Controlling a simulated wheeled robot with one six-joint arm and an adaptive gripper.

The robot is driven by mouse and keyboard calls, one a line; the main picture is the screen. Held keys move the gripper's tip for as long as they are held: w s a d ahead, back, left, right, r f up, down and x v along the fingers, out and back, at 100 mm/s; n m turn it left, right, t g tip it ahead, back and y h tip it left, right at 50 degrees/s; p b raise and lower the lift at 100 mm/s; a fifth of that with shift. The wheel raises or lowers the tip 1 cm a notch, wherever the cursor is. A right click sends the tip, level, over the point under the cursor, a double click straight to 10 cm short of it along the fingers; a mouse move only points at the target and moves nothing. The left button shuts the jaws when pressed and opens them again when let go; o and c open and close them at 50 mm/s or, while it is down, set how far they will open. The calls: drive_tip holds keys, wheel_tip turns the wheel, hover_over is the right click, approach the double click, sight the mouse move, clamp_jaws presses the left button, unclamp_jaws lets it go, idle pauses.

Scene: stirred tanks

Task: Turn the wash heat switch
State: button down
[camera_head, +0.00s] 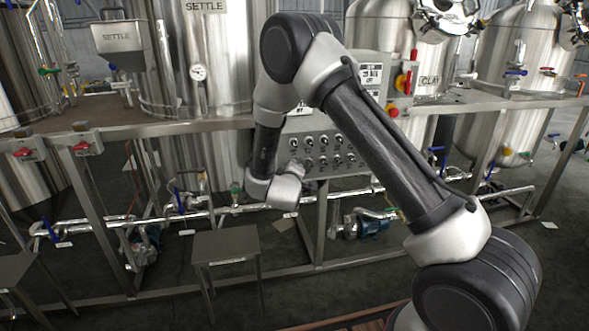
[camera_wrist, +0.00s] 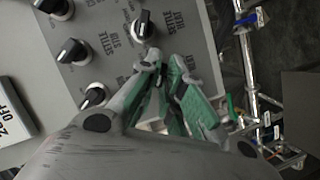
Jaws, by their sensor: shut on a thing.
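The grey control panel (camera_head: 343,122) carries rows of small black-and-silver rotary switches, too small to read in the head view. In the wrist view several black switch knobs (camera_wrist: 143,25) stand on the panel beside printed labels, some reading "SETTLE". My gripper (camera_wrist: 164,62) has green-padded fingers close together at the panel's edge, closed on a switch that the fingers mostly hide. I cannot read the label of that switch. In the head view my arm's wrist covers the panel's lower left, and the fingers are hidden there.
Steel tanks (camera_head: 205,60) stand behind the frame rail. Pipes with blue-handled valves run below. A small steel table (camera_head: 226,245) stands in front, with open floor around it.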

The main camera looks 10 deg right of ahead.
drive_tip(key=shift+a+n, duration=0.1)
drive_tip(key=shift+n, duration=0.3)
drive_tip(key=c, duration=1.6)
unclamp_jaws()
drive_tip(key=shift+o, duration=0.2)
drive_tip(key=v, duration=1.2)
drive_tip(key=shift+a+f, duration=0.1)
drive_tip(key=shift+f, duration=0.05)
